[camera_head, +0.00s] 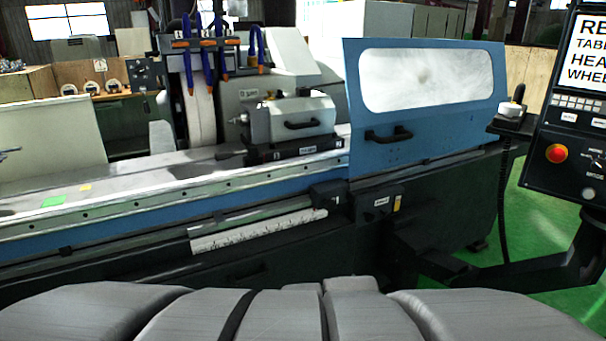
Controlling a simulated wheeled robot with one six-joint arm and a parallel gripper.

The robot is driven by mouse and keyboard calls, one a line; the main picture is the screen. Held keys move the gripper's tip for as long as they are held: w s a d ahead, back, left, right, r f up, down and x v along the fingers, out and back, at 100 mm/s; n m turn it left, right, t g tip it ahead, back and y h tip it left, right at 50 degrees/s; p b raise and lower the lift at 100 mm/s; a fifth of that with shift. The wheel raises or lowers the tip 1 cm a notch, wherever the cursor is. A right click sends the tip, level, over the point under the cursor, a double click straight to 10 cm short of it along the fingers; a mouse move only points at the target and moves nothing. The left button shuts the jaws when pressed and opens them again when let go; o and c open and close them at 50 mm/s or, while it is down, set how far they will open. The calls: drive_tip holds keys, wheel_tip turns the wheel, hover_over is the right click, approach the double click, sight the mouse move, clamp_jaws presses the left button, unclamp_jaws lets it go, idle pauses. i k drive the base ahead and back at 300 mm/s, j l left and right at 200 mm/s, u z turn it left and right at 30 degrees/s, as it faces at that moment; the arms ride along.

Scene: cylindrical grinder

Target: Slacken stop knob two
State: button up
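The cylindrical grinder (230,190) fills the middle of the view, with a long blue and grey table. No knob that I can pick out for sure as stop knob two shows. Small pale marks, too small to read surely, sit on the dark base under the grey headstock (292,120). A white scale strip (258,231) runs left of the block. My gripper is not in view.
A blue guard door (425,105) with a window and dark handle stands over the table's right part. A control panel (570,110) with a red button (556,153) hangs at right on a dark arm. Green floor (545,230) shows beneath. My grey body parts cover the bottom edge.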

sight(330, 203)
drive_tip(key=z, duration=0.25)
drive_tip(key=i+j, duration=0.5)
drive_tip(key=i, duration=0.15)
drive_tip(key=i+j+z, duration=0.15)
drive_tip(key=i+j, duration=0.35)
drive_tip(key=i, duration=0.15)
